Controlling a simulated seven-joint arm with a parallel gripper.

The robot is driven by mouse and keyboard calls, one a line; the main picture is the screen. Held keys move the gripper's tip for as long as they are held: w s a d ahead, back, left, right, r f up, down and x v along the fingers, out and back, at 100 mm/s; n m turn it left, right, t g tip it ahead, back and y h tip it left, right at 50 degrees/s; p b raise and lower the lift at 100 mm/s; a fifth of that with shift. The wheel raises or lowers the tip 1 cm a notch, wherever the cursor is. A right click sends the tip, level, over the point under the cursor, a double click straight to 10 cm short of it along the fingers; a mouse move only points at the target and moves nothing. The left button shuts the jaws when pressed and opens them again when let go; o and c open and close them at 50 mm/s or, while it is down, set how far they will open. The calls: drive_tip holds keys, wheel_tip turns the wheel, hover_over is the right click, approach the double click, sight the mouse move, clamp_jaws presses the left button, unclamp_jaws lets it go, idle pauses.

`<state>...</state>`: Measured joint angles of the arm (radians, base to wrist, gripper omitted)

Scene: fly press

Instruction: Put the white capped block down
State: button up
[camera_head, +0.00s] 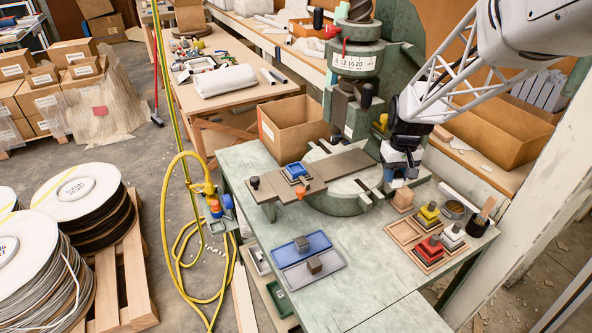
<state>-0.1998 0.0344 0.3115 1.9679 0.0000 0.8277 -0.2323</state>
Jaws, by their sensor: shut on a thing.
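My gripper (400,174) points down over the green bench, just right of the press bed. It is shut on what I take to be the white capped block; the fingers hide most of it and white and blue patches show there. I cannot tell whether it touches anything below. A tan block (403,200) shows directly beneath the fingers. A white piece with a dark top (453,232) stands at the right, beside a yellow piece (428,213) and a red piece (430,247) by the wooden tray (398,236).
The green fly press (355,85) stands close behind and left of my gripper. A blue piece (295,170) sits on its bed plate. A blue tray (318,240) and a grey tray (335,266) each hold a small block. A dark cup (477,225) stands right.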

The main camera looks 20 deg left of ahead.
drive_tip(key=s+a+r+n, duration=0.1)
drive_tip(key=s+a+n, duration=0.1)
drive_tip(key=s+a, duration=0.5)
drive_tip(key=s+a+r+n, duration=0.2)
drive_tip(key=s+a, duration=0.4)
drive_tip(key=a, duration=0.7)
drive_tip(key=shift+s+r, duration=0.2)
drive_tip(key=shift+s, duration=0.2)
drive_tip(key=shift+w+a, duration=0.1)
drive_tip(key=shift+a, duration=0.05)
hover_over(295, 168)
drive_tip(key=shift+a+f, duration=0.1)
drive_tip(key=shift+f, duration=0.65)
drive_tip(key=shift+f, duration=0.1)
drive_tip(key=shift+f, duration=1.65)
drive_tip(key=shift+f, duration=0.15)
drive_tip(key=shift+f, duration=0.3)
